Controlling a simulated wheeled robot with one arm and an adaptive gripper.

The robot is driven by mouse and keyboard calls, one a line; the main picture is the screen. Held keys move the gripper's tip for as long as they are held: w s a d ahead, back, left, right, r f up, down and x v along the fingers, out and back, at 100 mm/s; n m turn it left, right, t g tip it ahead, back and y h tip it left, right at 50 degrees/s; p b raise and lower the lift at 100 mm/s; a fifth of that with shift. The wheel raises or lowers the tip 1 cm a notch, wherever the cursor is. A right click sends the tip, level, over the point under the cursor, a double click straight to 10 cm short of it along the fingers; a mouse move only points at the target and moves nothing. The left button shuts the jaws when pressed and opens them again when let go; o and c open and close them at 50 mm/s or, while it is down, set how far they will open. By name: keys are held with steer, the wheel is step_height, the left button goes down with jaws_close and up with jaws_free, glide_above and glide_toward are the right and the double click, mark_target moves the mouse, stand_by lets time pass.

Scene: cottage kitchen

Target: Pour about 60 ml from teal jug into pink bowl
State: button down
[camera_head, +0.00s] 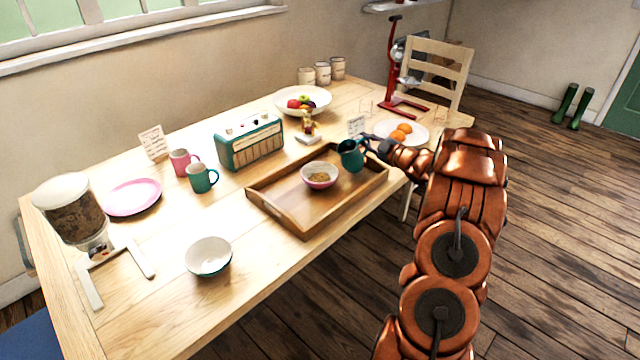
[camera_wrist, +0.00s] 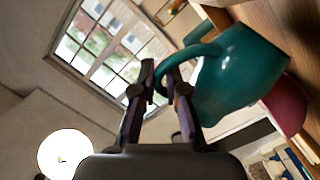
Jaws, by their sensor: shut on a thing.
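The teal jug (camera_head: 351,157) is held above the wooden tray in the head view, just right of the pink bowl (camera_head: 319,182). My gripper (camera_head: 374,144) is shut on the jug's handle; the wrist view shows the fingers (camera_wrist: 161,84) closed around the handle of the jug (camera_wrist: 240,75). The jug looks tilted toward the bowl. The pink bowl sits on the tray and holds something brownish. Its pink side also shows in the wrist view (camera_wrist: 287,105), beyond the jug. I cannot see any stream from the jug, and its inside is hidden.
The wooden tray (camera_head: 279,215) has raised walls around the bowl. A teal radio (camera_head: 249,142) is to the left. A teal bowl (camera_head: 208,257) stands at front left.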

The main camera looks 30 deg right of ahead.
mark_target(356, 142)
steer(key=a+n+b, duration=0.1)
steer(key=b, duration=0.1)
steer(key=shift+a+r+b, duration=0.1)
steer(key=shift+a+b, duration=0.1)
steer(key=shift+b, duration=0.1)
steer(key=r, duration=0.1)
steer(key=a+r+n+b, duration=0.2)
steer(key=r, duration=0.1)
steer(key=shift+w+a+h, duration=0.1)
steer(key=shift+h, duration=0.2)
steer(key=shift+a+b, duration=0.2)
steer(key=shift+b, duration=0.55)
steer(key=shift+a+r+n+g+b, duration=0.4)
steer(key=shift+n+b, duration=0.4)
steer(key=shift+b, duration=0.45)
steer(key=shift+w+a+f+n+h+b, duration=0.15)
steer(key=shift+a+n+b, duration=0.2)
steer(key=shift+b, duration=0.7)
steer(key=shift+s+a+n+h+b, duration=0.15)
steer(key=shift+n+b, duration=0.3)
steer(key=shift+b, duration=0.55)
steer(key=shift+w+a+b, duration=0.1)
steer(key=shift+a+b, duration=0.05)
steer(key=shift+b, duration=0.2)
steer(key=shift+a+f+n+b, duration=0.1)
steer(key=shift+a+n+b, duration=0.4)
steer(key=shift+b, duration=0.6)
steer(key=shift+a+r+n+h+b, duration=0.35)
steer(key=shift+n+b, duration=0.25)
steer(key=shift+b, duration=0.45)
